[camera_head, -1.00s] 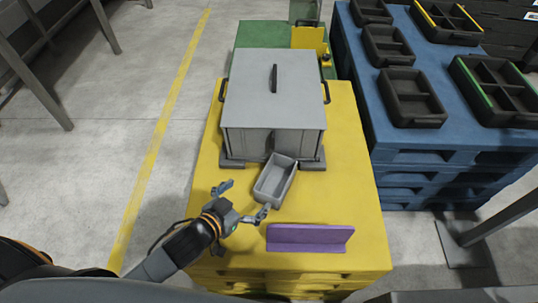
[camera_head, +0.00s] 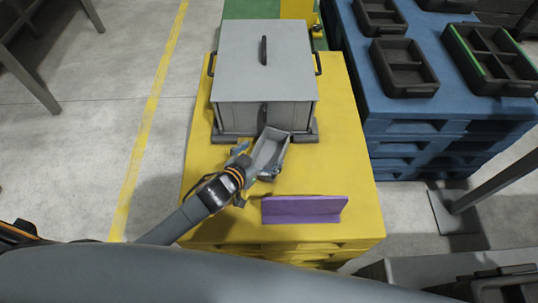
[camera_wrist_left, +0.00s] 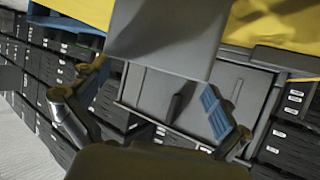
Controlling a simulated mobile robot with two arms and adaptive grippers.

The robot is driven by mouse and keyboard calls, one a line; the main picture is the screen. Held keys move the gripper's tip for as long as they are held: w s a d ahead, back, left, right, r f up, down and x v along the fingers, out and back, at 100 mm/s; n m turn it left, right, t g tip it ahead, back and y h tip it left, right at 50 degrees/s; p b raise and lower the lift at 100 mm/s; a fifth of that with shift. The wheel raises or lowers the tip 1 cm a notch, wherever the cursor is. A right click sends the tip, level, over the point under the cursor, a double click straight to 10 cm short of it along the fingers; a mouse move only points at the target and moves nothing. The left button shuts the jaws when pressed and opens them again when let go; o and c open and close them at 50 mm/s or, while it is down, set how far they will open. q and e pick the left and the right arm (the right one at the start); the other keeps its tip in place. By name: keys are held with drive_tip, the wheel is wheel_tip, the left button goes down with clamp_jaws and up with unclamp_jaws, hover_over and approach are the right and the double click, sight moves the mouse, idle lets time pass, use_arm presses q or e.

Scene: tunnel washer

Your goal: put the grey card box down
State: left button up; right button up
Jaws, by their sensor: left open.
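The grey card box (camera_head: 269,152), an open tray shape, is on the yellow pallet top (camera_head: 225,200), close to the front of the grey lidded washer housing (camera_head: 262,70). My left gripper (camera_head: 254,163) is at the box's near left end, with its fingers apart. One finger is left of the box and the other overlaps its near end; contact cannot be told. In the left wrist view the box (camera_wrist_left: 165,35) is a grey shape beyond the open fingers (camera_wrist_left: 152,105). My right gripper is not in view.
A purple angled plate (camera_head: 303,209) stands on the yellow top, nearer than the box. A blue pallet stack (camera_head: 410,115) with black trays (camera_head: 404,68) is at the right. The yellow surface is bare at the front left and right of the box.

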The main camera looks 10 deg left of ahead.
use_arm(q)
drive_tip(key=x, duration=0.2)
drive_tip(key=shift+w+d+f, duration=0.1)
drive_tip(key=shift+w, duration=0.1)
drive_tip(key=shift+s, duration=0.1)
drive_tip(key=c, duration=1.2)
drive_tip(key=shift+c, duration=0.6)
